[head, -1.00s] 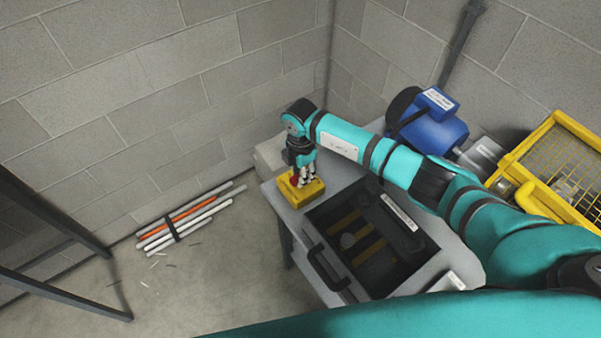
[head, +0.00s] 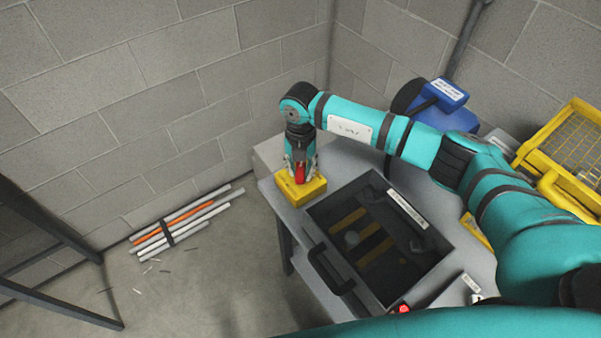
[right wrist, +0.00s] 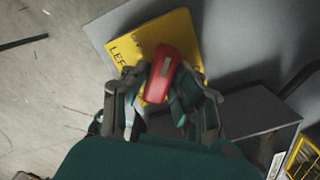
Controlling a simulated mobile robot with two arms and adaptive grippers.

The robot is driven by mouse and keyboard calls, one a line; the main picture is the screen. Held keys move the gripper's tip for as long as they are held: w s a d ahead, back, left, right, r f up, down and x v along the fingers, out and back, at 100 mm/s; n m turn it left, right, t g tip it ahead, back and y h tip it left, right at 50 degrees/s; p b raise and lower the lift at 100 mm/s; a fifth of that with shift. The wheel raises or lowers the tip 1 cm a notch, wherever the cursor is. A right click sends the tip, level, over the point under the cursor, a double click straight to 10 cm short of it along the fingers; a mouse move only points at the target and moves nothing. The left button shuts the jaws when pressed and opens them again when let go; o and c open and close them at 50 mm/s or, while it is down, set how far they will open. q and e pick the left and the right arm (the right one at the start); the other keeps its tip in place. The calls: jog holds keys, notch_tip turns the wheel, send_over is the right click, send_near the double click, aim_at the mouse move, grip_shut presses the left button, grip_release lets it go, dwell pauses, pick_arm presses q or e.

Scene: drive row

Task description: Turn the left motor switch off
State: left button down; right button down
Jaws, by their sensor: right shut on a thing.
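The left motor switch is a yellow box (head: 300,188) at the far left corner of the grey table, with a red handle (head: 300,172) on top. In the right wrist view the yellow plate (right wrist: 135,45) shows partly readable lettering starting "LEF", and the red handle (right wrist: 163,72) lies between the fingers. My right gripper (head: 301,176) points down at the box and is shut on the red handle; it also shows in the right wrist view (right wrist: 160,92). The handle's lower end is partly hidden by the fingers. My left gripper is not in view.
A dark open case (head: 440,262) with a handle lies on the table (head: 335,180) beside the yellow box. A blue motor (head: 440,105) and a yellow mesh guard (head: 560,150) stand at the right. Bundled rods (head: 180,222) lie on the floor.

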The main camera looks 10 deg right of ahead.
aim_at(300, 169)
jog(key=n+b, duration=0.4)
jog(key=n, duration=0.1)
jog(key=shift+w+f+b, duration=0.1)
jog(key=shift+b, duration=0.2)
jog(key=shift+n+b, duration=1.05)
jog(key=shift+n, duration=0.35)
jog(key=shift+r, duration=0.2)
jog(key=c, duration=1.1)
grip_release()
notch_tip(300, 169, up, 12)
jog(key=shift+f, duration=0.1)
